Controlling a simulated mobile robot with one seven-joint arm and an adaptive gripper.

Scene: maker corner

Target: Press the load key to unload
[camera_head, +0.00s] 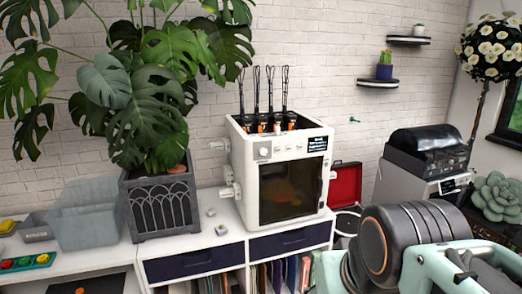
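A white box-shaped machine (239,165) with a dark front window (290,190) stands on the white cabinet, in the middle of the view. Its top front strip carries a round knob (265,152), small pale marks too small to read, and a dark display (318,144) with white text I cannot read. Several black and orange spool-like parts with upright dark loops sit in its open top. I cannot tell which control is the load key. My arm (420,240) fills the lower right, in front of and right of the machine. My gripper's fingers are not visible.
A large leafy plant in a grey planter (160,207) stands left of the machine. Two small grey pieces (221,229) lie on the cabinet top (195,240). A translucent bin (88,220) is at left. A red open case (346,184) and another machine (425,155) are at right.

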